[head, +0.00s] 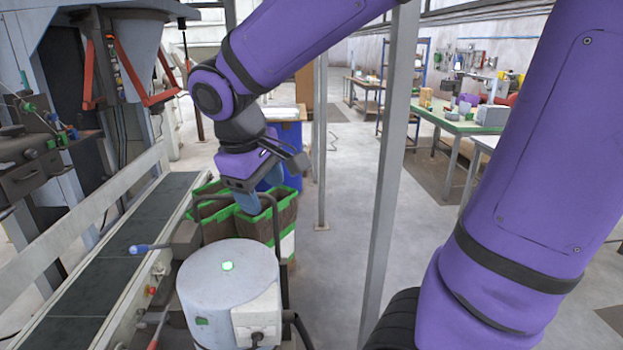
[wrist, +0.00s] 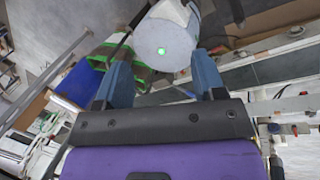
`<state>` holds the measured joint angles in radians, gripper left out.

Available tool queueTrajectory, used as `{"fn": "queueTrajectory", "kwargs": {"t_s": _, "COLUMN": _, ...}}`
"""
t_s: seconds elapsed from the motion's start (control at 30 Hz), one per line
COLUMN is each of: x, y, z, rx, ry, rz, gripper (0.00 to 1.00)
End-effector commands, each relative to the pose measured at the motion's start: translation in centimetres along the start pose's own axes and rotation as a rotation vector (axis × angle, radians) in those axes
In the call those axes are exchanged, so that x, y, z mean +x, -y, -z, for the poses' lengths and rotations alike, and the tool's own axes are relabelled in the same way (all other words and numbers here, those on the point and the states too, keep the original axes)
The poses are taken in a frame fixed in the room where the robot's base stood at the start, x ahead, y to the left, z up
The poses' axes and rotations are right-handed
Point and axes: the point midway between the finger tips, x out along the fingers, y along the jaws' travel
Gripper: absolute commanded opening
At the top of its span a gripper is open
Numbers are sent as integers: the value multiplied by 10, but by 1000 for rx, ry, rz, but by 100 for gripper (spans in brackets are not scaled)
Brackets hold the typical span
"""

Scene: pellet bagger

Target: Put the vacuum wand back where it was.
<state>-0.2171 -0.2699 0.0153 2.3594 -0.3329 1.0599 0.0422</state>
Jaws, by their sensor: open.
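My gripper (head: 250,203) hangs over the green-rimmed bins behind the grey vacuum-like drum, its fingers pointing down. In the wrist view my gripper (wrist: 161,58) has its two blue fingers wide apart, with nothing held between them. The grey drum (head: 225,285) with a lit green button stands at the front; it also shows beyond the fingertips in the wrist view (wrist: 158,38). A dark bent tube rises beside the drum and passes close to my gripper. I cannot tell whether it is the vacuum wand; no wand shows clearly in either view.
Green-rimmed bins (head: 285,212) and a blue bin (head: 292,140) stand behind the drum. A grey post (head: 388,180) rises right of them. Open floor lies beyond.

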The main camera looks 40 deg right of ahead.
Motion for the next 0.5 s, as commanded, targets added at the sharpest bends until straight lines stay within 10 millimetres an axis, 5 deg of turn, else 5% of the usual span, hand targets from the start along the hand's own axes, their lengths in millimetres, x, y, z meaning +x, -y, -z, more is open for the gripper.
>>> {"fn": "queueTrajectory", "kwargs": {"t_s": 0.3, "x": -32, "y": -3, "z": -69, "rx": 265, "ry": -254, "rz": 139, "gripper": 63}}
{"fn": "queueTrajectory", "kwargs": {"t_s": 0.5, "x": -42, "y": 2, "z": -95, "rx": 377, "ry": -376, "rz": 191, "gripper": 63}}
